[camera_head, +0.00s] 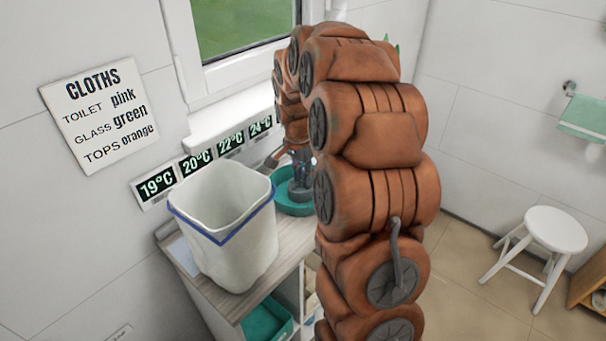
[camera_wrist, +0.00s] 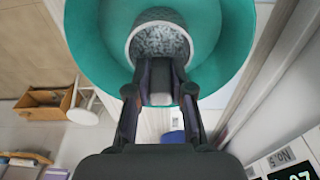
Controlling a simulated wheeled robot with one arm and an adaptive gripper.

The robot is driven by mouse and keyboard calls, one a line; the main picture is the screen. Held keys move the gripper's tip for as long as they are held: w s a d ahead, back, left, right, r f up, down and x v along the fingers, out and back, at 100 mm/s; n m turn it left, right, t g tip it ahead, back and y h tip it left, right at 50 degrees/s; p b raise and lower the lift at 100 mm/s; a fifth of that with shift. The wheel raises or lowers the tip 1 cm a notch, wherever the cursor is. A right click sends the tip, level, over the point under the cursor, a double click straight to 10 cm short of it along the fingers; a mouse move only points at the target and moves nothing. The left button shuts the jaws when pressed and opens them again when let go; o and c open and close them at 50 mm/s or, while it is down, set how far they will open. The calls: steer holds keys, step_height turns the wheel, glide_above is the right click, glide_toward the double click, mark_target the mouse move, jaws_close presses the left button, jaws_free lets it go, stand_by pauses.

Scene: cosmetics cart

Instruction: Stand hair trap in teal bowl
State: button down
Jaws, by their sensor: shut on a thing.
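The hair trap (camera_wrist: 160,42) is a round grey cup with a pale rim and a speckled grey inside. My gripper (camera_wrist: 161,78) is shut on its near wall in the wrist view. The teal bowl (camera_wrist: 228,45) surrounds the hair trap in that view. In the head view the teal bowl (camera_head: 283,203) stands on the cart top behind the white bin, partly hidden by my arm. The grey hair trap (camera_head: 300,190) shows there within the bowl's outline, looking about upright. I cannot tell whether its base touches the bowl's floor.
A white bin (camera_head: 225,250) with a blue band stands close to the bowl on the cart top (camera_head: 235,303). The wall with temperature labels (camera_head: 197,163) and the window ledge lie close behind. A white stool (camera_head: 555,230) stands on open floor at right.

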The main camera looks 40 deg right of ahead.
steer(key=shift+f, duration=0.2)
steer(key=c, duration=1)
jaws_free()
steer(key=shift+r, duration=0.1)
steer(key=shift+r, duration=0.1)
steer(key=r, duration=0.4)
steer(key=r+b, duration=0.1)
steer(key=r, duration=0.3)
steer(key=a+r+b, duration=0.1)
steer(key=r, duration=0.3)
steer(key=shift+a, duration=0.1)
steer(key=shift+s, duration=0.1)
